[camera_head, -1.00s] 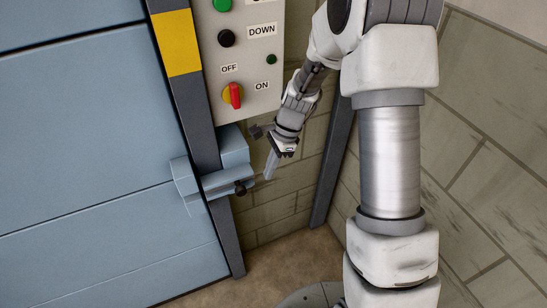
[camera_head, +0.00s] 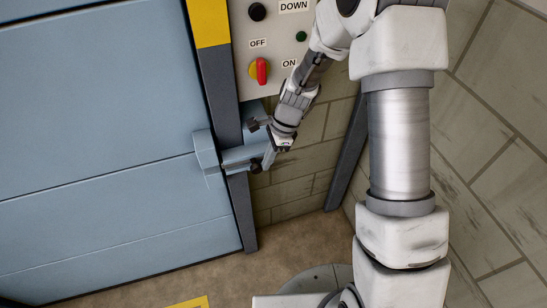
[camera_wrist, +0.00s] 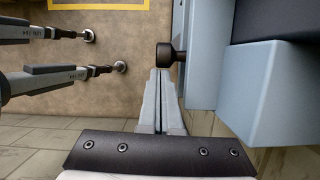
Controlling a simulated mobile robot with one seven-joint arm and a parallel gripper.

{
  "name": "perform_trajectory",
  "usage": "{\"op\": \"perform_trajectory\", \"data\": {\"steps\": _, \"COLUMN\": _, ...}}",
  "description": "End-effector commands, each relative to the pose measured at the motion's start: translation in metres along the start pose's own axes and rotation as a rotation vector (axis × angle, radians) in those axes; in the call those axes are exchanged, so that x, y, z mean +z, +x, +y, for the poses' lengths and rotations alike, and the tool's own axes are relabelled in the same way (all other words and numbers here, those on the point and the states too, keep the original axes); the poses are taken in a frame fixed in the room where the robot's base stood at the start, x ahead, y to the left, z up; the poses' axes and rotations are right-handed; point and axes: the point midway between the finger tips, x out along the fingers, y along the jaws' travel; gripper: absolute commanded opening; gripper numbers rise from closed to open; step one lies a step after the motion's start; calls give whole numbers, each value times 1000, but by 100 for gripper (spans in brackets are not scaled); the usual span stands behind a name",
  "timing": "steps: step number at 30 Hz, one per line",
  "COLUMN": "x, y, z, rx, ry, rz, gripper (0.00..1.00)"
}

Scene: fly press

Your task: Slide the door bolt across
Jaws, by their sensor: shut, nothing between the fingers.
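The door bolt (camera_head: 238,156) is a light blue bar lying across the dark door post, with its left end at the blue door (camera_head: 100,130). A short black knob (camera_head: 255,167) sticks out near its right end. My gripper (camera_head: 268,160) is shut and empty, its pale fingers pointing down just right of the knob in the head view. In the wrist view the shut fingers (camera_wrist: 160,75) end close beside the black knob (camera_wrist: 166,55). I cannot tell whether they touch. The bolt's far end is hidden there.
A dark post (camera_head: 350,150) stands right of my gripper, before the brick wall. A light blue block (camera_wrist: 275,95) is close on the right in the wrist view.

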Motion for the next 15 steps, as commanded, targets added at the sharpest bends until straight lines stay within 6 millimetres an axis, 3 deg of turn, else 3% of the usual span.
{"op": "perform_trajectory", "data": {"steps": 6, "x": 36, "y": 11, "z": 3, "rx": 3, "ry": -4, "rz": -1, "gripper": 0}}
{"op": "perform_trajectory", "data": {"steps": 15, "x": 44, "y": 14, "z": 3, "rx": 2, "ry": 0, "rz": -2, "gripper": 0}}
